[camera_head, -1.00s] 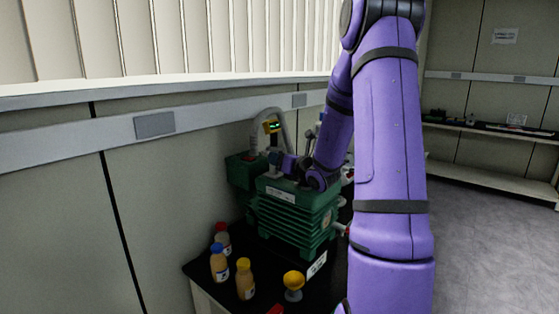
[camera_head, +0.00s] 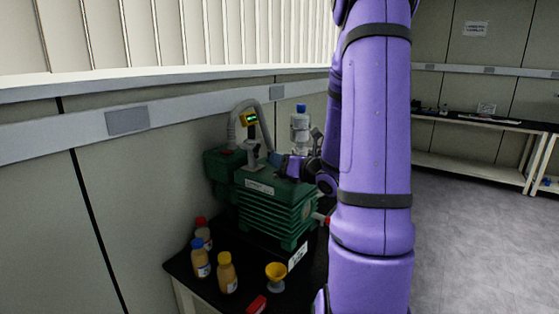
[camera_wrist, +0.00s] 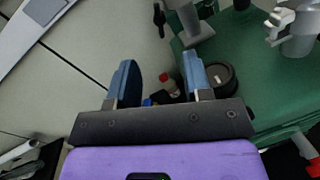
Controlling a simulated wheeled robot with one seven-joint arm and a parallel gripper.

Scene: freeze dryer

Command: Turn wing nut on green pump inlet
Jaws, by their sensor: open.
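The green pump (camera_head: 275,210) stands on the black table. My gripper (camera_head: 277,159) is over the pump top, just right of that fitting, partly hidden by my arm. In the wrist view my gripper (camera_wrist: 160,82) is open, its two blue fingers apart with nothing between them. A pale wing-shaped piece (camera_wrist: 281,22), likely the wing nut, sits beside a grey cylinder (camera_wrist: 301,38) at the upper right, well right of the fingers. The green pump top (camera_wrist: 272,72) lies under it.
Bottles with red (camera_head: 201,222), blue (camera_head: 197,244) and yellow (camera_head: 224,258) caps and a yellow-topped cup (camera_head: 276,275) stand at the table's front. A blue-capped clear bottle (camera_head: 300,125) shows behind the pump. The wall is close on the left; open floor lies right.

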